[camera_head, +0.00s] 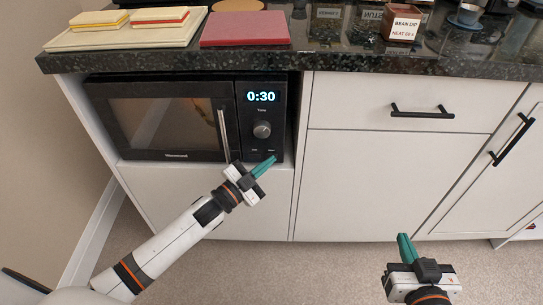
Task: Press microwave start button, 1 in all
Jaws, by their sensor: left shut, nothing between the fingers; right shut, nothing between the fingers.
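The black microwave (160,118) sits in an open niche under the counter, with its door closed. Its control panel (262,112) on the right shows a lit 0:30 display (261,97) and a round knob (262,130). Small buttons with tiny labels lie low on the panel, below the knob; the labels are too small to read. My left gripper (265,165) is shut and empty, its teal fingertips at the lower right of the panel, by the right-hand button. I cannot tell whether they touch it. My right gripper (405,246) is shut and empty, low in front of the white cabinet.
The dark stone counter (340,66) juts out above the microwave. On it are a red board (245,28), pale boards with sandwich-like stacks (100,18) and a labelled box (402,24). A drawer handle (422,111) and a door handle (512,140) stick out at right. Carpet (320,270) is clear below.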

